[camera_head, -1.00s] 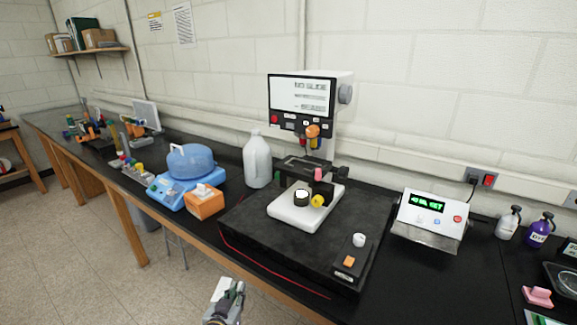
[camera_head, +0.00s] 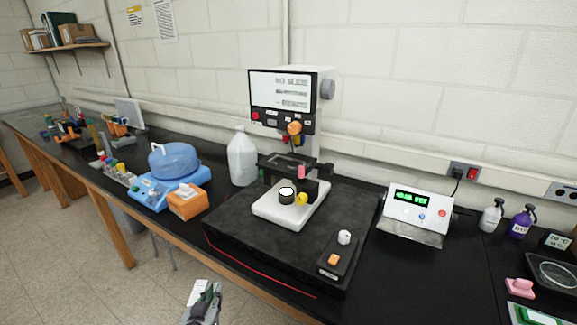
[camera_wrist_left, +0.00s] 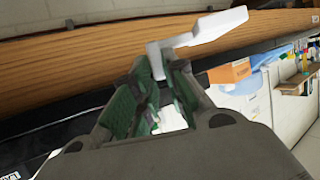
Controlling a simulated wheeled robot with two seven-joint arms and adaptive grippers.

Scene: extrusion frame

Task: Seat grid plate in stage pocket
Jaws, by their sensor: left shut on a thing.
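The grid plate (camera_wrist_left: 205,30) is a white, flat piece with a short bent-down part, in the left wrist view. My left gripper (camera_wrist_left: 160,88) is shut on its lower part, and the plate sticks out past the green-padded fingers. In the head view my left gripper (camera_head: 203,303) is at the bottom edge, in front of the bench, with a small white part of the plate (camera_head: 198,288) showing. The dark stage (camera_head: 290,160) is on the microscope, well away from the gripper. Its pocket is too small to make out. My right gripper is not in view.
The microscope's white base (camera_head: 268,214) stands on a black slab (camera_head: 240,230). A control box (camera_head: 334,260) is at the slab's front right. A tissue box (camera_head: 186,203), blue-lidded device (camera_head: 174,163) and white jug (camera_head: 242,158) stand left; a display unit (camera_head: 415,212) stands right.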

